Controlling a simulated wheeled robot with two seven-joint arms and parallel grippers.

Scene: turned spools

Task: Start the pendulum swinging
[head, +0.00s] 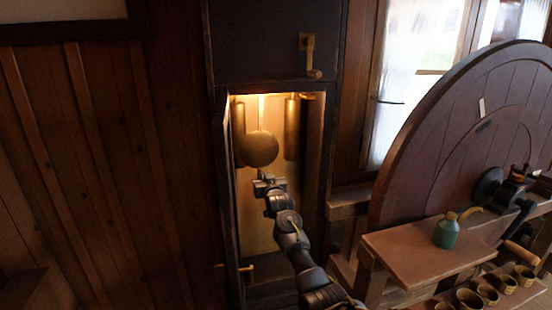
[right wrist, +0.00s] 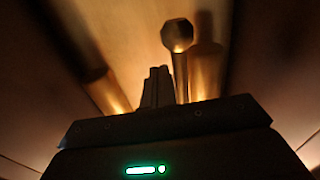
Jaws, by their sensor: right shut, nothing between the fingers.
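The pendulum's round brass bob (head: 259,149) hangs inside the lit, open tall clock case, between two brass cylinders. My right gripper (head: 266,180) is shut and empty, inside the case opening just below the bob in the head view. I cannot tell whether it touches the bob. In the right wrist view the closed fingers (right wrist: 160,86) point up into the case. Beyond them is a faceted brass disc on a stem (right wrist: 177,35), too dim to tell surely as the bob. My left gripper is not in view.
Brass cylinders hang at left (head: 238,138) and right (head: 292,128) of the bob, close to it. The case door (head: 232,205) stands open at the left. A bench with a green can (head: 446,232) and a large wooden wheel (head: 440,130) stand to the right.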

